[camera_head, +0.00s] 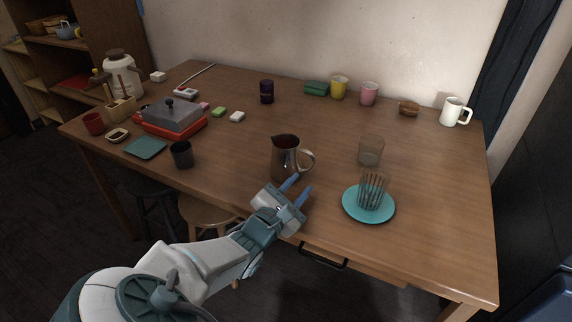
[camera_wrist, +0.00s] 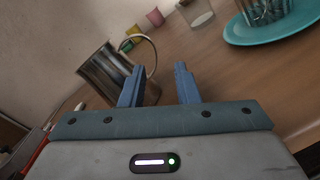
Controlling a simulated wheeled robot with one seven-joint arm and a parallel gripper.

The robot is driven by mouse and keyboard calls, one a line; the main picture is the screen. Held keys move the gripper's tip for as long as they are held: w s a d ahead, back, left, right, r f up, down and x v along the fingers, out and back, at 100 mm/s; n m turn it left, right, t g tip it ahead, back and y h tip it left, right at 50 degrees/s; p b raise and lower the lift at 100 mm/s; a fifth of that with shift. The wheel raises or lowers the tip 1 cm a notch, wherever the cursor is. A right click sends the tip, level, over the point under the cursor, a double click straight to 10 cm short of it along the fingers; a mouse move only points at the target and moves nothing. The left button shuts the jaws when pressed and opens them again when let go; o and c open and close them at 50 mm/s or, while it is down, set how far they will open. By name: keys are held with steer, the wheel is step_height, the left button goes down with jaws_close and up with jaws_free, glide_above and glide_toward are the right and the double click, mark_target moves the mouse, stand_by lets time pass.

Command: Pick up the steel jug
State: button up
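The steel jug (camera_head: 284,158) stands upright on the wooden table near its front middle, with its handle to the right. In the wrist view the jug (camera_wrist: 103,75) is at the left, just beyond the fingers, its looped handle near the left finger. My gripper (camera_head: 299,186) is open at the table's front edge, just in front of and below the jug's right side. In the wrist view my gripper (camera_wrist: 158,84) has its two blue fingers spread apart with nothing between them. I cannot tell whether the left finger touches the jug.
A teal plate (camera_head: 352,210) with a ribbed glass (camera_head: 373,188) on it stands right of my gripper. A clear tumbler (camera_head: 370,152) stands behind that. A dark cup (camera_head: 181,154) and a red grill (camera_head: 171,119) are to the left.

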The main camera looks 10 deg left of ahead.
mark_target(292, 160)
steer(key=x, duration=0.3)
steer(key=shift+b, duration=0.3)
steer(key=x, duration=0.1)
steer(key=b+x, duration=0.1)
steer(key=x, duration=0.2)
steer(key=shift+w+a+f+b, duration=0.15)
steer(key=shift+w+a+b, duration=0.15)
steer(key=shift+b, duration=0.1)
steer(key=shift+w+d, duration=0.3)
steer(key=shift+w, duration=0.2)
jaws_close()
